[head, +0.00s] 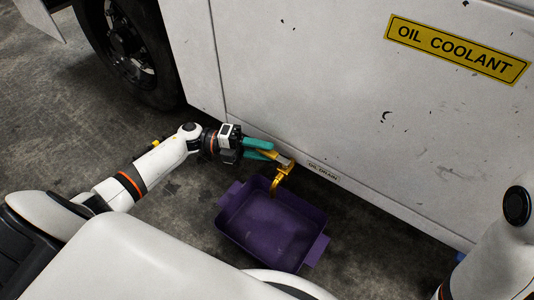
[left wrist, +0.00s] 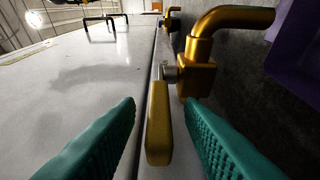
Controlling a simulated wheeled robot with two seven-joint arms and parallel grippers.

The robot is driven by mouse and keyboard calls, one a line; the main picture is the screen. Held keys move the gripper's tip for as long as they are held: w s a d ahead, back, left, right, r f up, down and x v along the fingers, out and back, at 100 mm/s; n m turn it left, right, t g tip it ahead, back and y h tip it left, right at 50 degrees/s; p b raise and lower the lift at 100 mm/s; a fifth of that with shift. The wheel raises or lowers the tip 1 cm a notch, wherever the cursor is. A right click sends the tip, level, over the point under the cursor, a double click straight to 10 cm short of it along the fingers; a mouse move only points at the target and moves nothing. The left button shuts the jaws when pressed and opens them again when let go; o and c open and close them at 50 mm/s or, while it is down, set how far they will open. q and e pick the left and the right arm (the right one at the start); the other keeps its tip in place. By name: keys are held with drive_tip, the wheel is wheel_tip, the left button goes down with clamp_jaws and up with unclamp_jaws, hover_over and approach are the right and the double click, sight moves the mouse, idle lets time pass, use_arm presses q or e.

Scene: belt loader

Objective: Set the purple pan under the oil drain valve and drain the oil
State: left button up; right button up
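The purple pan (head: 318,245) sits on the floor beside the white vehicle panel. The brass oil drain valve (head: 283,172) juts from the panel, with its spout pointing down over the pan; no oil stream is visible. My left gripper (head: 271,150) is at the valve, its teal fingers spread. In the left wrist view, the valve's lever (left wrist: 159,125) lies between the open fingers, with gaps on both sides. The valve body (left wrist: 197,78) and bent spout are just beyond. A corner of the pan (left wrist: 296,50) shows at the right edge. My right gripper is out of view.
An "OIL DRAIN" label (head: 323,172) is on the panel's lower edge, right of the valve. A yellow "OIL COOLANT" sign (head: 457,48) is higher up. A wheel (head: 128,45) stands at the upper left. Another brass fitting (left wrist: 172,18) shows farther along the panel.

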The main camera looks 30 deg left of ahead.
use_arm(q)
drive_tip(key=shift+w+d, duration=0.15)
drive_tip(key=shift+d, duration=0.55)
clamp_jaws()
